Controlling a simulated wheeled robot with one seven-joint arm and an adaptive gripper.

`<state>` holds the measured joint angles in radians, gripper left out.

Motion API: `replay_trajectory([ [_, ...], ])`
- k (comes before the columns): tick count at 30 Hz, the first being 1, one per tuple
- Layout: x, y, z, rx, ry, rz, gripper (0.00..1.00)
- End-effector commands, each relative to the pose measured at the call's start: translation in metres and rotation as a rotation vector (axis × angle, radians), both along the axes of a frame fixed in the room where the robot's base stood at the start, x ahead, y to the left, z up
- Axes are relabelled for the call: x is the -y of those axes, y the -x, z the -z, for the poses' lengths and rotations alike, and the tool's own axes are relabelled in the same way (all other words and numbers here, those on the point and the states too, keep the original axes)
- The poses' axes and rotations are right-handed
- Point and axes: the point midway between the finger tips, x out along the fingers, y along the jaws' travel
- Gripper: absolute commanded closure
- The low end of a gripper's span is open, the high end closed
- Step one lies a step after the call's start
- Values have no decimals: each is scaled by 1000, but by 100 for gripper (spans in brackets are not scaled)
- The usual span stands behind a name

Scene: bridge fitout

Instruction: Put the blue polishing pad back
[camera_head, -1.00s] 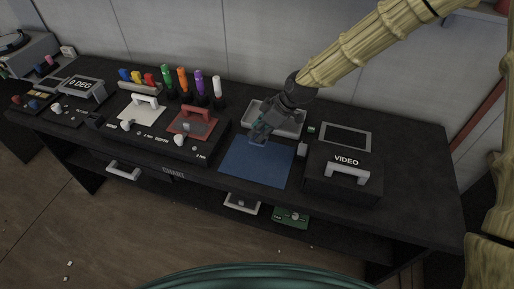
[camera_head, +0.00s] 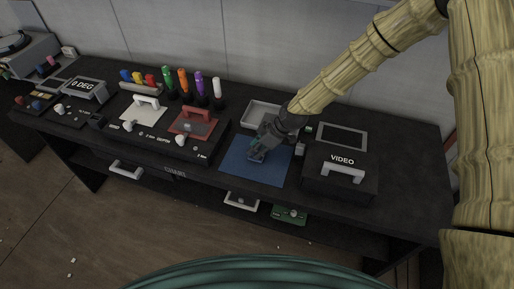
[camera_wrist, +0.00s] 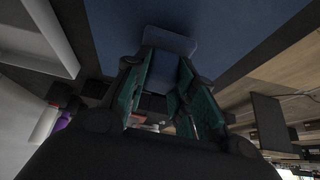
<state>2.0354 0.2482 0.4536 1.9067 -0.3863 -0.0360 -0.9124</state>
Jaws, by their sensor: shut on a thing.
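My gripper (camera_head: 257,154) is shut on the blue polishing pad (camera_wrist: 170,40), a small blue block that shows between the teal fingertips (camera_wrist: 168,62) in the wrist view. In the head view the gripper points down over the dark blue mat (camera_head: 268,172) on the bench, and the fingers largely hide the pad. The mat also fills the top of the wrist view (camera_wrist: 228,22). I cannot tell whether the pad touches the mat.
A shallow white tray (camera_head: 259,113) lies behind the mat. The VIDEO box (camera_head: 325,182) with a pale handle stands to its right. Free bench (camera_head: 408,172) lies far right.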

Motion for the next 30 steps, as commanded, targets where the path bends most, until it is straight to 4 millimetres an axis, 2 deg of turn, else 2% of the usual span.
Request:
replay_trajectory([
  [4, 0, 0, 8, 2, -1, 0, 96],
  [15, 0, 0, 13, 2, -1, 0, 96],
  [16, 0, 0, 12, 2, -1, 0, 68],
  [18, 0, 0, 12, 2, -1, 0, 56],
  [19, 0, 0, 12, 2, -1, 0, 52],
  [30, 0, 0, 9, 2, -1, 0, 52],
])
